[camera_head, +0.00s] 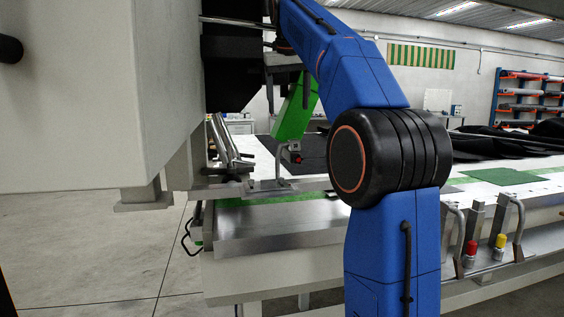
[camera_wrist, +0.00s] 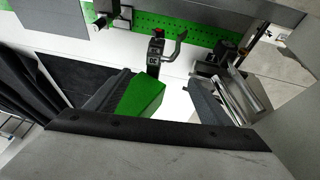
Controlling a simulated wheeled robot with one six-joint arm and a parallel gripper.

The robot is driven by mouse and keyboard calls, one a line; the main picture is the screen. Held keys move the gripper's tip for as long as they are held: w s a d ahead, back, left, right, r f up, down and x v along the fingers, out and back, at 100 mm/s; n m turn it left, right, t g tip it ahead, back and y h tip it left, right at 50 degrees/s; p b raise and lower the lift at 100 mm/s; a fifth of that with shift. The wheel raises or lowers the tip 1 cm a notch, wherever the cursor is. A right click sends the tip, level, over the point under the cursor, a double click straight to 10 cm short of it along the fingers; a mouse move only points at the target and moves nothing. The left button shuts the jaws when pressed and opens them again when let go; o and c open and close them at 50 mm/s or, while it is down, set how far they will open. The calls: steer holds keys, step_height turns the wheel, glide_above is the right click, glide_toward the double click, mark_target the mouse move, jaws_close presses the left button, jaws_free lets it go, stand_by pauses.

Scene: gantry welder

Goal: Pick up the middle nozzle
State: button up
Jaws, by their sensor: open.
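A red-topped nozzle (camera_head: 471,250) and a yellow-topped nozzle (camera_head: 499,245) stand on the metal ledge at the lower right in the head view. I cannot tell which is the middle nozzle; my arm hides part of the ledge to their left. My gripper (camera_head: 287,98) is high at the left, far from these nozzles, pointing down. In the wrist view my gripper (camera_wrist: 160,76) has its dark fingers spread apart. A green machine head (camera_head: 295,108) shows between the fingers; I cannot tell whether they touch it.
Metal handles (camera_head: 516,228) stand beside the nozzles. The long white table (camera_head: 330,180) carries a metal beam (camera_head: 280,228) along its front. The large pale machine housing (camera_head: 90,100) blocks the left. Steel tubes (camera_wrist: 240,95) lie close to the right finger. Bare floor (camera_head: 80,250) shows at lower left.

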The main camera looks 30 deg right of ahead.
steer(key=x, duration=1.2)
steer(key=shift+f, duration=0.2)
steer(key=shift+s+d, duration=0.1)
steer(key=c, duration=1.1)
